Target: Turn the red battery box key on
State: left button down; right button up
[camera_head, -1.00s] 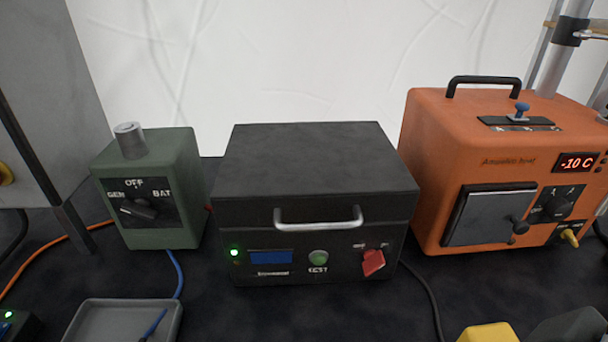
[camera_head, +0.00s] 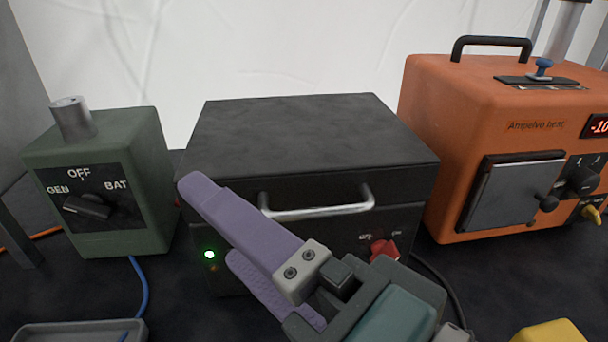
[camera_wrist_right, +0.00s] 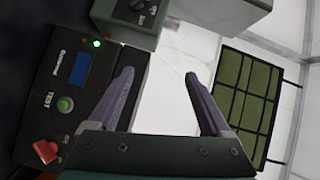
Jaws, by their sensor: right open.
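The black battery box (camera_head: 310,135) stands in the middle of the head view, with a metal handle on its front and a lit green light at the front left. Its red key (camera_head: 383,248) is at the front right, partly hidden behind my right gripper. In the right wrist view the red key (camera_wrist_right: 46,151) shows at the lower left, beside the green TEST button (camera_wrist_right: 65,104). My right gripper (camera_head: 205,220) is open and empty in front of the box, its purple fingers pointing left. In the right wrist view its fingers (camera_wrist_right: 158,82) are apart, with the key outside them. My left gripper is not in view.
A green selector box (camera_head: 105,180) with a black knob stands left of the battery box. An orange heater (camera_head: 440,130) stands close on the right. A grey tray (camera_head: 80,330) and a yellow object (camera_head: 548,333) lie at the front edge.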

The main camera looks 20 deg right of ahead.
jog(key=s+d+f+m+g+h+b, duration=0.4)
jog(key=d+f+m+h, duration=0.9)
jog(key=m, duration=0.7)
jog(key=shift+t+h, duration=0.7)
jog(key=x, duration=0.9)
jog(key=shift+w+a, duration=0.15)
jog(key=shift+w, duration=0.05)
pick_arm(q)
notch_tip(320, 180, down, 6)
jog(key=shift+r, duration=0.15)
pick_arm(e)
jog(key=shift+f, duration=0.1)
